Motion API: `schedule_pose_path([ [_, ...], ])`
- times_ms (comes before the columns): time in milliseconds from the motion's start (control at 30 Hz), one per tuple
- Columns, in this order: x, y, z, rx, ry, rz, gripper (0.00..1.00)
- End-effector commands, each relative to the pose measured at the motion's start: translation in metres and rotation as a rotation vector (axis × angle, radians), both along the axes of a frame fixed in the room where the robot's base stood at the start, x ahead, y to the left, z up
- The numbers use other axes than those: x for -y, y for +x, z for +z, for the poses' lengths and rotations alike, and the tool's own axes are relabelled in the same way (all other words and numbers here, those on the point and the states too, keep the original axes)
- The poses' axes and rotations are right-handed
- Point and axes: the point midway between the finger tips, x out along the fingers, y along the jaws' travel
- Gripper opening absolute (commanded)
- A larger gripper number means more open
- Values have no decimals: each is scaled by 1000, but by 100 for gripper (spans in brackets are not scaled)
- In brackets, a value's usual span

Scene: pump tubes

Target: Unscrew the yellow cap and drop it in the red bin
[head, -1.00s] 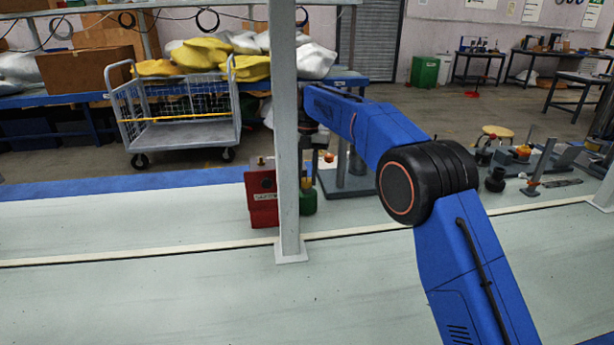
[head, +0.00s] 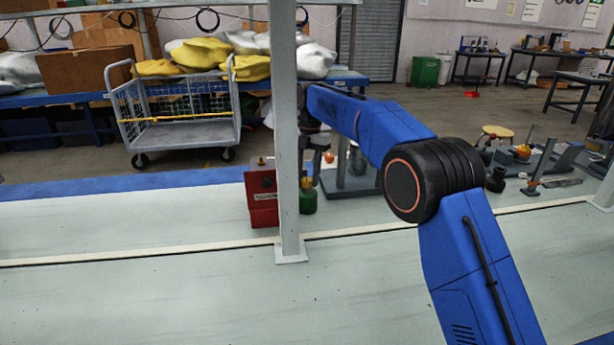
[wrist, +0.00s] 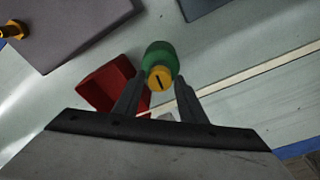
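In the wrist view, a green bottle (wrist: 158,52) carries a yellow cap (wrist: 158,79) with a dark slot-like mark across its top. My gripper (wrist: 158,90) is open, its two dark fingers on either side of the cap in the picture. I cannot tell its height above the cap, and no grip shows. The red bin (wrist: 103,82) lies left of the bottle, partly hidden by the left finger. In the head view, the bin (head: 261,192) stands left of the grey post and the green bottle (head: 308,202) right of it. The post hides part of the scene there.
A grey upright post (head: 286,130) stands close beside the bin and bottle. A dark grey plate (wrist: 75,28) with a yellow fitting lies at the wrist view's upper left. Tools and fixtures crowd the bench on the right. The pale bench front (head: 150,290) is clear.

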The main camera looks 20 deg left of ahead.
Motion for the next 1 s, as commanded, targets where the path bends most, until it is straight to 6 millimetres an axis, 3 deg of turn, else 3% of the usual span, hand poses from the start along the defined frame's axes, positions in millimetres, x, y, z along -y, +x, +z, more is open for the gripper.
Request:
schedule_pose_path([
  [667, 1, -1, 0, 0, 0, -386, 37],
  [1000, 1, -1, -1, 0, 0, -659, 37],
])
